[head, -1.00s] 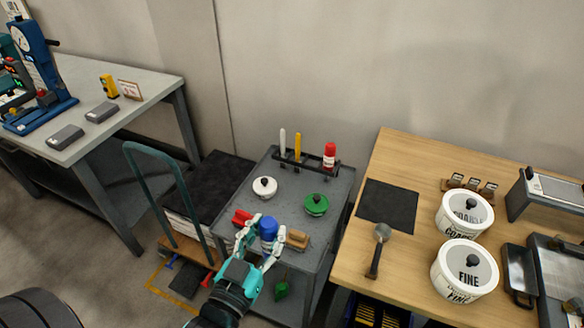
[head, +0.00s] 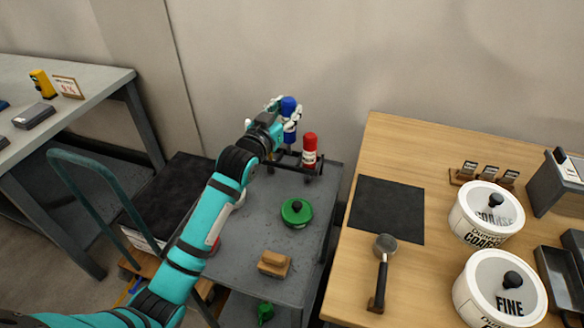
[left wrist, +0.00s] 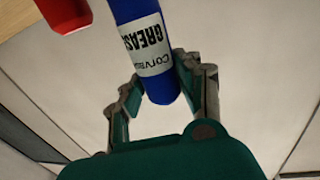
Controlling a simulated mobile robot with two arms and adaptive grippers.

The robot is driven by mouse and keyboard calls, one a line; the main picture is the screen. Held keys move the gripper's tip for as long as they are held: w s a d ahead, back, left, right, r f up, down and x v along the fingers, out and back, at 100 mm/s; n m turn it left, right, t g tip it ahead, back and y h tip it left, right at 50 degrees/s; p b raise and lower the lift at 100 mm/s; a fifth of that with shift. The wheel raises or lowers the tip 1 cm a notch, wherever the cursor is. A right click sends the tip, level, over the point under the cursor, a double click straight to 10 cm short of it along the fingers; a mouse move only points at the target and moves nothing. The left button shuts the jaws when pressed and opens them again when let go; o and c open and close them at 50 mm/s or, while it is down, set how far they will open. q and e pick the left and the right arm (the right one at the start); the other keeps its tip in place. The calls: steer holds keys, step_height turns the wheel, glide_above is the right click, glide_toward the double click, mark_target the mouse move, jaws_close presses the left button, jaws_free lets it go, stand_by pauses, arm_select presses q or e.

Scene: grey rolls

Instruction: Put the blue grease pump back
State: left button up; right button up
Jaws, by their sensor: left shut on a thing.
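The blue grease pump (head: 289,106) is held upright in my left gripper (head: 286,117), at the back of the grey cart near the wall. In the left wrist view the pump (left wrist: 149,42) shows its white label reading "GREASE", with the fingers of my left gripper (left wrist: 160,92) shut around its end. The dark rack (head: 286,160) on the cart's back edge lies below the pump; whether the pump touches it I cannot tell. My right gripper is not in view.
A red bottle (head: 310,150) stands in the rack just right of the pump, and it also shows in the left wrist view (left wrist: 66,12). The wooden table (head: 345,262) is to the right.

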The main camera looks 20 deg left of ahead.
mark_target(286, 142)
arm_select(q)
step_height(286, 142, down, 4)
steer(key=shift+s+f, duration=0.1)
steer(key=shift+f, duration=0.45)
step_height(286, 142, down, 4)
steer(key=shift+r, duration=0.1)
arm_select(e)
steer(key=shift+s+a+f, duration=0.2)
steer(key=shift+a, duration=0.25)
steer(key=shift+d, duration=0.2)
arm_select(q)
steer(key=o, duration=0.9)
steer(key=shift+f, duration=0.25)
